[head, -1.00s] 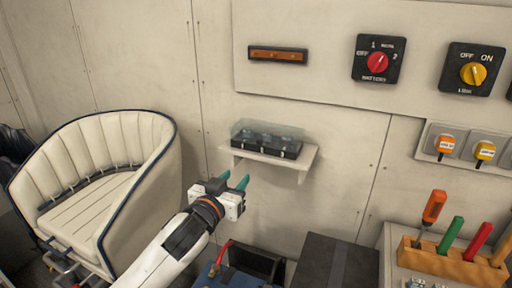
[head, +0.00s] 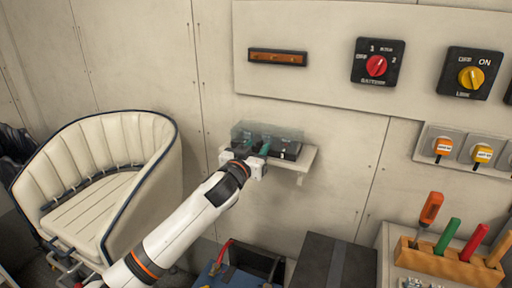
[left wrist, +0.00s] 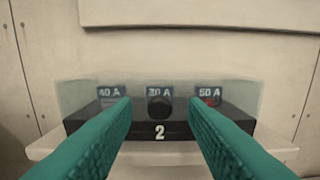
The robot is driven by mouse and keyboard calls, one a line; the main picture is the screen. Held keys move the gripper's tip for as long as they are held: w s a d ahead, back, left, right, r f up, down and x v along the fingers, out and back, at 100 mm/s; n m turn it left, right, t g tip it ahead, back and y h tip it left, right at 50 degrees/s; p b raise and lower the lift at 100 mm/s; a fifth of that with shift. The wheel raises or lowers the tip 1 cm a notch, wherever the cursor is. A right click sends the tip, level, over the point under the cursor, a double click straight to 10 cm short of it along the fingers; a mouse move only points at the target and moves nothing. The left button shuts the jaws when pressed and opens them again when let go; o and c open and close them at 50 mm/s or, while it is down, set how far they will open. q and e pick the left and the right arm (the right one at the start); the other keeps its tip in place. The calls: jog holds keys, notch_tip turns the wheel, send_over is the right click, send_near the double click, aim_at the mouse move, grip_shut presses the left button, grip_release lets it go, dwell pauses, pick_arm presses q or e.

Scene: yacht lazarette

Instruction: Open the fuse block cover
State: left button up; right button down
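The fuse block (head: 286,150) is a black box on a small white wall shelf, with a clear cover (head: 268,131) over its top. In the left wrist view the block (left wrist: 160,130) shows a white "2" on its front, and the clear cover (left wrist: 160,88) stands over labels 40 A, 30 A and 50 A. The cover looks closed. My left gripper (head: 257,147) is at the front of the block. Its two teal fingers are apart in the left wrist view (left wrist: 160,118), with nothing between them, one on each side of the "2". Whether they touch the cover is unclear. My right gripper is out of view.
The white shelf (head: 308,160) juts from the wall under the block. A panel above carries a red battery switch (head: 376,66) and a yellow switch (head: 472,76). A cream seat (head: 95,185) stands left; a dark box (head: 335,262) and tool rack (head: 455,262) are lower right.

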pick_arm(q)
jog(key=shift+w, duration=0.2)
grip_shut()
jog(key=shift+r+p, duration=0.25)
jog(key=shift+p, duration=0.3)
notch_tip(320, 180, up, 7)
jog(key=w+g+y+p, duration=0.1)
jog(key=g+p, duration=0.5)
jog(key=p, duration=1.4)
jog(key=shift+d+g+y, duration=0.2)
jog(key=shift+g+y, duration=0.2)
jog(key=shift+y, duration=0.2)
jog(key=shift+f, duration=0.1)
